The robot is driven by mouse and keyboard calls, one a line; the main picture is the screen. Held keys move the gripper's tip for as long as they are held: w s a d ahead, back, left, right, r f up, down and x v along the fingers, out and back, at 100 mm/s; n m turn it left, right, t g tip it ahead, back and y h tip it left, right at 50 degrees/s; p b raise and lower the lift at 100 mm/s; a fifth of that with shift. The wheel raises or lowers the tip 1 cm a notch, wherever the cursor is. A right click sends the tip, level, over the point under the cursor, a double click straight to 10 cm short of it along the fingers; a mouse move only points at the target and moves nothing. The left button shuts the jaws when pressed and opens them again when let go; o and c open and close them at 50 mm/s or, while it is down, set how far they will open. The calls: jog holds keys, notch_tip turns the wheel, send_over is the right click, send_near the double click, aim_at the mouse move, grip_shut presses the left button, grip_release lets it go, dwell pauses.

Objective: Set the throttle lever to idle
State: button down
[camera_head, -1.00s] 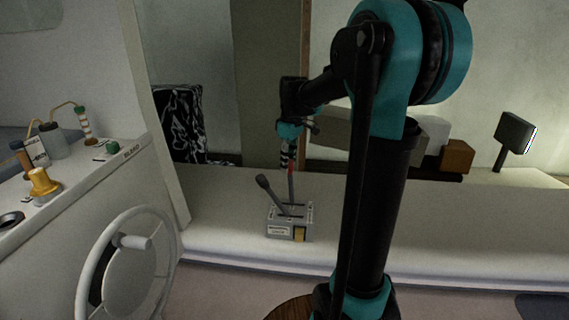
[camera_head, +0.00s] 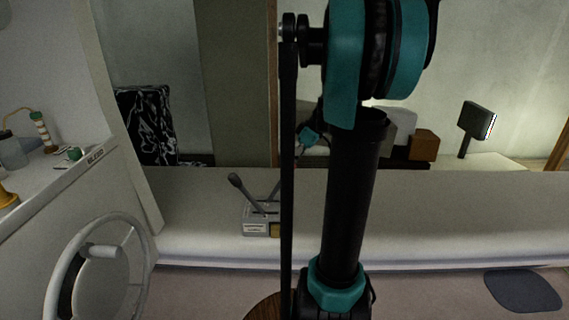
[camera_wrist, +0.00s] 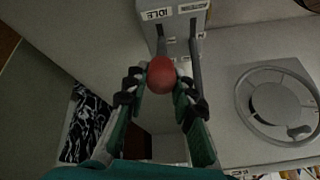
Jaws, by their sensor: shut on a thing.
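The grey control box (camera_head: 255,228) stands on the white counter in the head view, and its top shows in the wrist view (camera_wrist: 185,22) with an IDLE label (camera_wrist: 157,14). It carries two levers. One is a dark-knobbed lever (camera_head: 245,192) leaning left. The other lever (camera_head: 275,187) leans right, and its upper end is hidden behind my arm. In the wrist view a red knob (camera_wrist: 161,72) on a lever sits between the fingers of my gripper (camera_wrist: 160,88), which is shut on it. The other lever (camera_wrist: 196,68) runs beside it, apart from the fingers.
A steering wheel (camera_head: 62,262) stands at the left by a white console (camera_head: 50,195). Brown and grey boxes (camera_head: 423,146) and a small dark screen (camera_head: 476,121) stand at the back right. The counter right of my arm is largely clear.

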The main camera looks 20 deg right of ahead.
jog(key=shift+s+d+f, duration=0.15)
jog(key=shift+d+f, duration=0.05)
jog(key=shift+d, duration=0.05)
jog(key=c, duration=1.3)
grip_release()
jog(key=shift+o, duration=0.2)
jog(key=v, duration=1.2)
